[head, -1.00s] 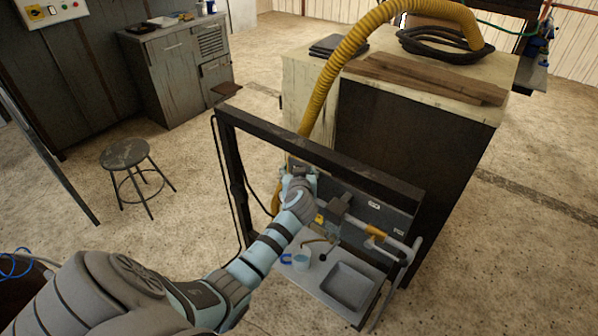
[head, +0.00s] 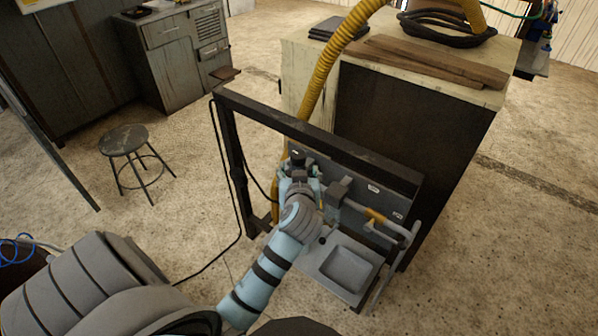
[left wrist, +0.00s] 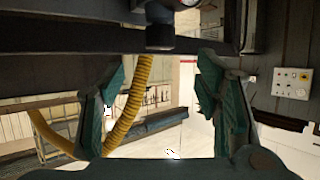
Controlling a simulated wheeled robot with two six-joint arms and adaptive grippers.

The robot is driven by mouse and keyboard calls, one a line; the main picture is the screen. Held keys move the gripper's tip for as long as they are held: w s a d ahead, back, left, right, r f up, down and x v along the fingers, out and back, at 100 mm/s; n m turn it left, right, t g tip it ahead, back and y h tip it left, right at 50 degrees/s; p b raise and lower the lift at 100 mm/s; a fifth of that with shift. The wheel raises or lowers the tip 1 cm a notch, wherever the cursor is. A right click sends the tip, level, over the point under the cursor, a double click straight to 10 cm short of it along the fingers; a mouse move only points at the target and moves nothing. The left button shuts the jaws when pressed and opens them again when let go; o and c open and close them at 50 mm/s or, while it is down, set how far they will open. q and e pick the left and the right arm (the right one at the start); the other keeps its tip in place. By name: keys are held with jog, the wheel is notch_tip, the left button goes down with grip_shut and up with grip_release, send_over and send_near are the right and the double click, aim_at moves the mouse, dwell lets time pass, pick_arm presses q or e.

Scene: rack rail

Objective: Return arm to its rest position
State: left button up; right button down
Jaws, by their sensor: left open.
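My left arm reaches from the lower left to the dark rack frame (head: 300,128) in the head view. My left gripper (head: 297,160) is at the rack, below its top bar and near the left end of the rail (head: 352,205). The left wrist view shows its two green fingers (left wrist: 163,95) spread apart with nothing held between them. A dark bar of the rack crosses the top of that view. My forearm covers the left part of the rack's lower shelf. My right gripper is not in view.
A yellow hose (head: 326,72) runs down behind the rack from a cabinet (head: 415,130). A stool (head: 124,140) and a grey workbench (head: 180,55) stand at the left. Floor between stool and rack is free apart from a cable.

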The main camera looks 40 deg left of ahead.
pick_arm(q)
jog(key=s+d+f+m+g+h, duration=0.2)
jog(key=s+d+f+m+h, duration=0.15)
jog(key=s, duration=0.55)
jog(key=s+d+f+m+g+h, duration=0.25)
jog(key=s+d+f, duration=0.2)
jog(key=s, duration=0.45)
jog(key=s+d+f+m+g+h, duration=0.25)
jog(key=s+f, duration=0.25)
jog(key=s, duration=0.4)
notch_tip(320, 180, down, 20)
jog(key=a+g+y+b, duration=0.1)
jog(key=a+b, duration=0.1)
jog(key=s+f+g+b, duration=0.1)
jog(key=s+f, duration=1.3)
jog(key=f, duration=0.1)
jog(key=shift+s, duration=0.3)
jog(key=shift+a, duration=0.1)
